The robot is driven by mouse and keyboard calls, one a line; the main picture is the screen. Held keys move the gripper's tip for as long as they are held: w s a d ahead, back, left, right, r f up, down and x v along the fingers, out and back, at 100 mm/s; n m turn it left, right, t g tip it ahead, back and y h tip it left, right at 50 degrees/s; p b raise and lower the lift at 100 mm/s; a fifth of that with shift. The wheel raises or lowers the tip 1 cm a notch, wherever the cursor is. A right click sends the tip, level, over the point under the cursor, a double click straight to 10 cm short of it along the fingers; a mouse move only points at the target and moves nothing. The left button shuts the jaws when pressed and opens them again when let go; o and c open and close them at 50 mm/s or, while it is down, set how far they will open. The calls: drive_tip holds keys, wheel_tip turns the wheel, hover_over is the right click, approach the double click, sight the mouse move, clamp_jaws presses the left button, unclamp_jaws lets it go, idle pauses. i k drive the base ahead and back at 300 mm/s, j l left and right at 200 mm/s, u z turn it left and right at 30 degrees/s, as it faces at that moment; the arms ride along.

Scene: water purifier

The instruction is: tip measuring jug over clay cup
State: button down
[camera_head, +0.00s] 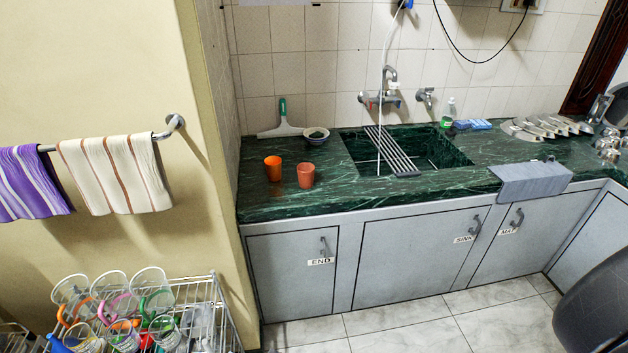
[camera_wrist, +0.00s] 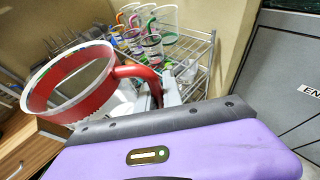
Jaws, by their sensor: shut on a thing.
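In the wrist view, a clear measuring jug (camera_wrist: 72,88) with a red band and red handle (camera_wrist: 140,72) is held in front of my wrist. My gripper (camera_wrist: 160,92) is shut on its handle. The jug's wide rim faces the camera at a slant; what is inside is unclear. In the head view, a brownish-orange clay cup (camera_head: 306,176) stands upright on the green counter (camera_head: 400,190). A brighter orange cup (camera_head: 273,168) stands just left of it. My gripper and jug are not visible in the head view, and the clay cup is not visible in the wrist view.
A wire rack (camera_head: 215,310) with several handled jugs stands at lower left; it also shows behind the held jug in the wrist view (camera_wrist: 205,50). A bowl (camera_head: 317,135), a squeegee (camera_head: 281,125) and the sink (camera_head: 440,150) lie behind and right of the cups.

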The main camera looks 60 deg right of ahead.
sight(305, 171)
drive_tip(key=k+l, duration=0.1)
drive_tip(key=l, duration=0.7)
drive_tip(key=k+l, duration=0.15)
drive_tip(key=l, duration=0.25)
drive_tip(key=k+l, duration=0.1)
drive_tip(key=l, duration=0.25)
